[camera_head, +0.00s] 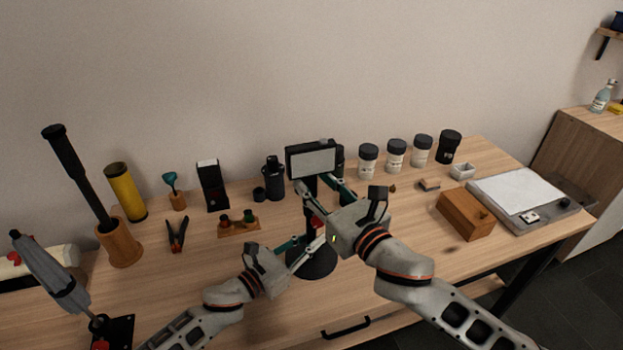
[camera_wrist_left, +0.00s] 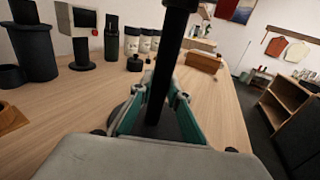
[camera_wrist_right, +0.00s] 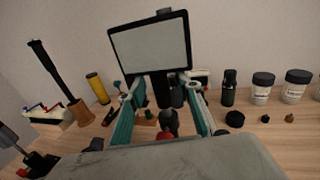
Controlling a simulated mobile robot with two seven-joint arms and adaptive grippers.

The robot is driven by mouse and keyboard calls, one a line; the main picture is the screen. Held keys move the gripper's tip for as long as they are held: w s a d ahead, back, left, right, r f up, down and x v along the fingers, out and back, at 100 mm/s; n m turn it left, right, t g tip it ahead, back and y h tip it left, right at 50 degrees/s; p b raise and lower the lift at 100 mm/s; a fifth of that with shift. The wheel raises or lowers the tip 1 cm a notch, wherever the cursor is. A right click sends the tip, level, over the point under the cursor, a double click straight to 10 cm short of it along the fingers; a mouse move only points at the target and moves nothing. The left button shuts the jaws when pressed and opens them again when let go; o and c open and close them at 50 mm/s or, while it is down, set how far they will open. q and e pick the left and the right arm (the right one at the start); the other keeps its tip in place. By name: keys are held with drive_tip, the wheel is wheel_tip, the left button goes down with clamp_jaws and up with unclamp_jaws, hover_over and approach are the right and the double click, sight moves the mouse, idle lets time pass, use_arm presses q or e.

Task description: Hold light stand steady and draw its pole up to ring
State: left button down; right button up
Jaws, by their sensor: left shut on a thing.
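The light stand has a round black base (camera_head: 318,266), a dark upright pole (camera_wrist_left: 170,60) and a rectangular lamp head (camera_head: 311,161) with a pale panel. The lamp head also shows in the right wrist view (camera_wrist_right: 150,50). My left gripper (camera_head: 306,247) is shut on the lower pole, just above the base. My right gripper (camera_head: 318,187) is open, with its fingers on either side of the upper pole below the lamp head. A red part (camera_head: 318,222) shows on the pole between the two grippers. I cannot make out a ring on the pole.
Several white jars with dark lids (camera_head: 396,156) stand at the back right. A wooden box (camera_head: 465,215) and a flat light panel (camera_head: 527,194) lie at the right. Pliers (camera_head: 177,235), a small wooden rack (camera_head: 238,227) and a yellow cylinder (camera_head: 126,192) stand left of the stand.

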drive_tip(key=shift+x, duration=0.8)
clamp_jaws()
drive_tip(key=shift+r, duration=1.25)
unclamp_jaws()
